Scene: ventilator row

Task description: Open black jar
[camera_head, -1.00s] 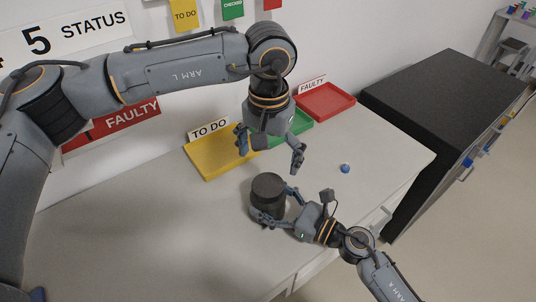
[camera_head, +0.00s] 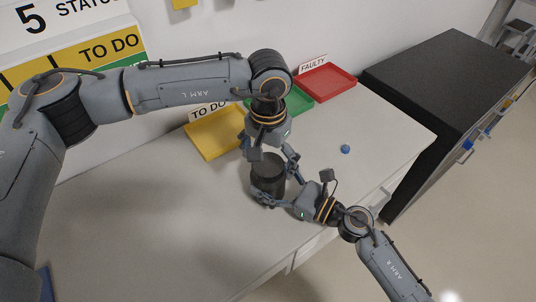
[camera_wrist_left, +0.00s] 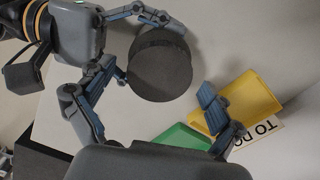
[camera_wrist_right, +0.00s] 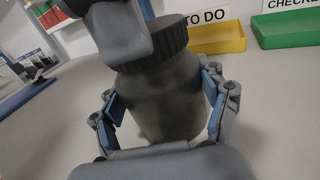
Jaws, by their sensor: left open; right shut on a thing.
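The black jar (camera_head: 268,180) stands upright on the grey table with its dark lid (camera_head: 267,163) on. In the right wrist view the jar body (camera_wrist_right: 165,95) is between my right fingers and the ribbed lid (camera_wrist_right: 170,38) is above them. My right gripper (camera_head: 275,197) is shut on the jar body from the front right. My left gripper (camera_head: 272,156) points down over the lid, open and empty. In the left wrist view its fingers are spread, and the round lid (camera_wrist_left: 160,70) lies off-centre toward the upper part of the picture. Part of my left gripper hides the lid's near edge in the right wrist view.
Behind the jar are a yellow TO DO tray (camera_head: 215,135), a green tray (camera_head: 297,103) and a red FAULTY tray (camera_head: 328,83). A small blue object (camera_head: 345,149) lies to the right. A dark cabinet (camera_head: 440,85) stands beyond the table's right end.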

